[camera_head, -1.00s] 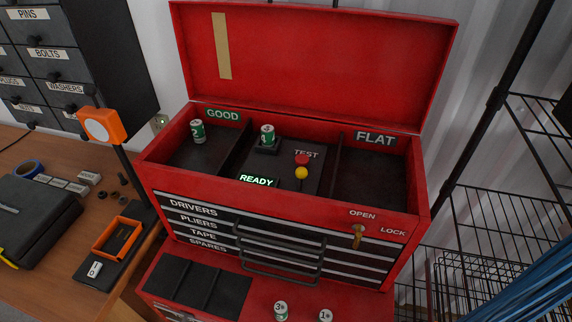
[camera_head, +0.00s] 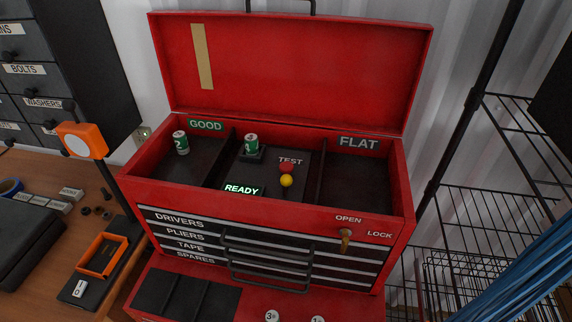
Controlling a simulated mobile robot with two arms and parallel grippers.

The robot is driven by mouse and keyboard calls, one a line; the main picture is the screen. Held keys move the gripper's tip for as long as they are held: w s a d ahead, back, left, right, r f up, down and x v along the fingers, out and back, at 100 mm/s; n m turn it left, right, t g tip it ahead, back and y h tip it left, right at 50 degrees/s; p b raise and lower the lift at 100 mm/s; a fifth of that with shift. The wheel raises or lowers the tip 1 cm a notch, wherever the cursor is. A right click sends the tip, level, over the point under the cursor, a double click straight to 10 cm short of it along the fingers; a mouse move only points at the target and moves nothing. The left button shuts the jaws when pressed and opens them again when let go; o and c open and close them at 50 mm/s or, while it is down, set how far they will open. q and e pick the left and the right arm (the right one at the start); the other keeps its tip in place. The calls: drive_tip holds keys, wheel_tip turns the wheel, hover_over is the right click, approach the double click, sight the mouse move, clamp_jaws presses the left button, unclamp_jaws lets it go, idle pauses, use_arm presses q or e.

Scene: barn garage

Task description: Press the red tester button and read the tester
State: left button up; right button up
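The tester (camera_head: 262,178) fills the middle compartment of the open red toolbox (camera_head: 290,207). Its red button (camera_head: 286,168) sits below the word TEST, with a yellow ball-like part (camera_head: 286,181) just in front of it. Its display (camera_head: 242,189) reads READY in lit letters. A green and white battery (camera_head: 251,145) stands upright in the holder at the tester's back left. Another battery (camera_head: 181,142) stands in the GOOD compartment on the left. The FLAT compartment (camera_head: 360,190) on the right looks empty. Neither of my grippers is in view.
Two more batteries (camera_head: 271,316) show at the bottom edge, on the lower red chest. A key (camera_head: 346,239) is in the lock. Wire shelving (camera_head: 480,210) stands right.

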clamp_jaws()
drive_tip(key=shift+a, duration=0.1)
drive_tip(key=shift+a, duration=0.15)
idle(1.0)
